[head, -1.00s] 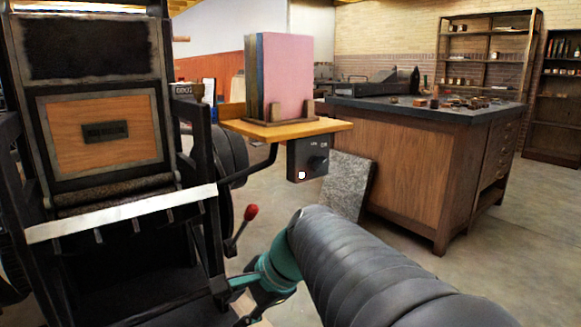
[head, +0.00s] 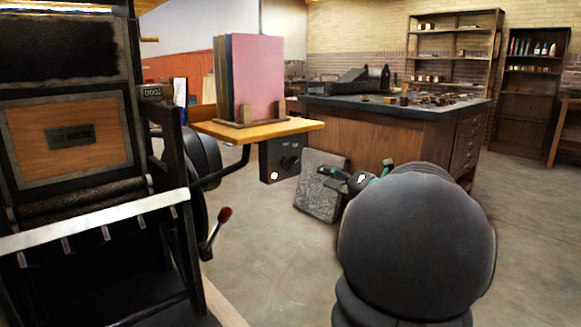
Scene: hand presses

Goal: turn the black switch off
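The black switch (head: 291,163) is a small round knob on the front of a dark box (head: 268,160) fixed under a wooden shelf, left of centre in the head view. Small pale marks sit above the knob, too small to read. A small white light (head: 274,176) shows low on the box. My gripper (head: 338,175) is to the right of the box and apart from it in the picture, with teal and dark parts showing. My own arm hides much of it, and its finger opening is too small to make out.
The wooden shelf (head: 245,131) holds upright pink and blue sheets (head: 256,78). A press (head: 70,130) with a red-knobbed lever (head: 225,214) fills the left. A grey speckled slab (head: 318,197) leans by the wooden cabinet (head: 385,140). The floor at the lower middle is clear.

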